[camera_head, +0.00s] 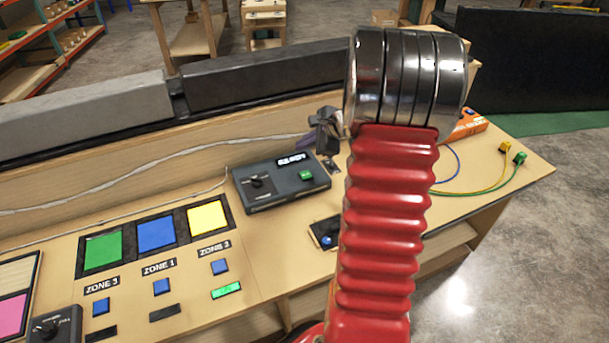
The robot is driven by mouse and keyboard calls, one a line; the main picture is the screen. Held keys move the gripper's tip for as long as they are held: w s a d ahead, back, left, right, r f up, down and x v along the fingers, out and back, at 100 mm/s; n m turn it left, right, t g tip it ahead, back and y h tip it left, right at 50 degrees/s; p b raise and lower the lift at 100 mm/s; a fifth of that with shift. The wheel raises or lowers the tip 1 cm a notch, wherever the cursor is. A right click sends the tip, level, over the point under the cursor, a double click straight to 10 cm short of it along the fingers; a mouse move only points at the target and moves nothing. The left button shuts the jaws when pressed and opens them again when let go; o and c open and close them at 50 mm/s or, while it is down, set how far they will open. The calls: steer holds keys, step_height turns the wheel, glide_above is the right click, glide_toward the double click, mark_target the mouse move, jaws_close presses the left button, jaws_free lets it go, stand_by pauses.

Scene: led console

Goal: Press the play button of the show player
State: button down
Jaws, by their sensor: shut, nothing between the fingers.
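The show player appears to be the dark grey box (283,193) on the bench, left of my red arm. It has a small lit display (291,160), a black knob (258,182) on its left and a green button (306,176) on its right. The green button looks like the play button, but its marking is too small to read. My gripper (331,166) is partly visible behind my arm, shut and empty. It is beyond and right of the green button, apart from it in the picture; its height above the bench is hard to tell.
Green, blue and yellow panels (156,233) with zone labels and blue buttons lie left. A black knob box (57,327) stands at front left. A small black box with a blue button (326,241) sits beside my arm. Cables and an orange box (468,126) lie right.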

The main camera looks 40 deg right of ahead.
mark_target(309, 176)
steer(key=shift+s+d+f+m, duration=0.1)
steer(key=shift+d+f+m, duration=0.15)
steer(key=shift+d, duration=0.25)
steer(key=shift+d+f+m, duration=0.25)
steer(key=shift+d, duration=0.25)
steer(key=shift+f, duration=4.4)
steer(key=shift+s+f, duration=0.1)
steer(key=shift+f, duration=0.7)
steer(key=shift+r, duration=0.85)
steer(key=shift+r, duration=2.55)
